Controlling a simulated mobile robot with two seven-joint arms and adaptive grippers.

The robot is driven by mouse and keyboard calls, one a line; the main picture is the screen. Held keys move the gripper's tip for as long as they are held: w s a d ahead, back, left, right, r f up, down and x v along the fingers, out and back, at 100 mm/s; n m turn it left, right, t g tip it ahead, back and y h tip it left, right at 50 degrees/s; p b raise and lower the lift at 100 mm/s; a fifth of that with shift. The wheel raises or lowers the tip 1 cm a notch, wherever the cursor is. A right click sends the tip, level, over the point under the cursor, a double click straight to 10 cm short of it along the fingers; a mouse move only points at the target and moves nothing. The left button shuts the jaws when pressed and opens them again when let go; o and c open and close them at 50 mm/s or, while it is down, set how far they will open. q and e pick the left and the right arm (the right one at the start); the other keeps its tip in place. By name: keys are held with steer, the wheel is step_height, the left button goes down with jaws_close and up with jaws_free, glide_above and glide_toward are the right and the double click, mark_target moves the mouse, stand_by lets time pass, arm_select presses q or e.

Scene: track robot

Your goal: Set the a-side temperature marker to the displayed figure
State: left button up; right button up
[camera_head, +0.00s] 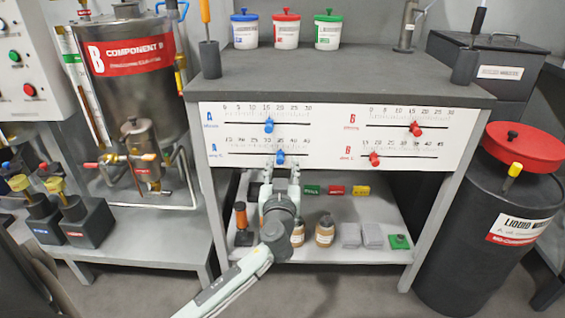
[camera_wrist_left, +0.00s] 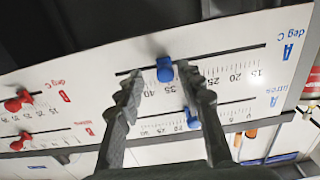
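The blue a-side temperature marker (camera_head: 280,156) sits on the lower left slider of the white scale panel (camera_head: 330,158), which is marked A and deg C. It stands near 35, and it also shows in the left wrist view (camera_wrist_left: 164,70). My left gripper (camera_head: 281,174) is just below it in the head view. In the wrist view its two fingers (camera_wrist_left: 160,82) are spread with the marker between their tips, a gap on each side. No separate display with a figure is readable. My right gripper is not in view.
Another blue marker (camera_head: 269,125) is on the slider above; red markers (camera_head: 416,129) (camera_head: 374,159) are on the B sliders. Below, a shelf (camera_head: 345,250) holds bottles, blocks and a green item. A tank (camera_head: 130,80) stands left, a waste drum (camera_head: 490,235) right.

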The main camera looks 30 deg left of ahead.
arm_select(q)
steer(key=v, duration=1)
steer(key=shift+d, duration=0.1)
